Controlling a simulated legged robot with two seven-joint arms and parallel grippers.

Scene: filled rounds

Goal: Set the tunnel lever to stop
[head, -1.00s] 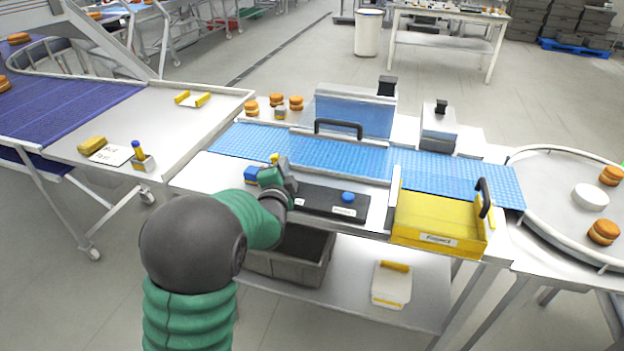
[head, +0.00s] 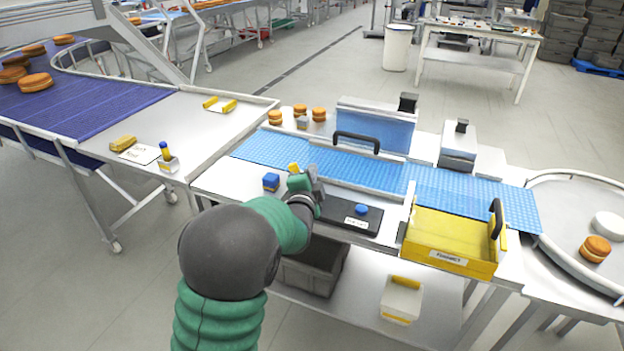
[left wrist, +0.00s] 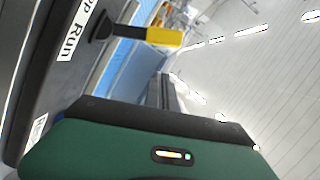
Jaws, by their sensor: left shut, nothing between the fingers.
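The tunnel lever, with a yellow grip (head: 294,168), stands at the left end of the dark control panel (head: 337,214). Its base is hidden behind my left gripper (head: 308,180) in the head view. In the left wrist view, the yellow lever grip (left wrist: 164,37) stands out from its dark pivot beside a label (left wrist: 76,30) reading "Run" and part of another word. I cannot tell which word it sits at. My left gripper is shut and empty, close beside the lever. I cannot tell if they touch. My right gripper is not in view.
A blue knob (head: 361,209) is on the panel's right. Behind runs a blue belt (head: 275,148) with a black-handled tunnel cover (head: 376,126). A yellow tray (head: 440,240) stands right; a grey bin (head: 312,275) is below.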

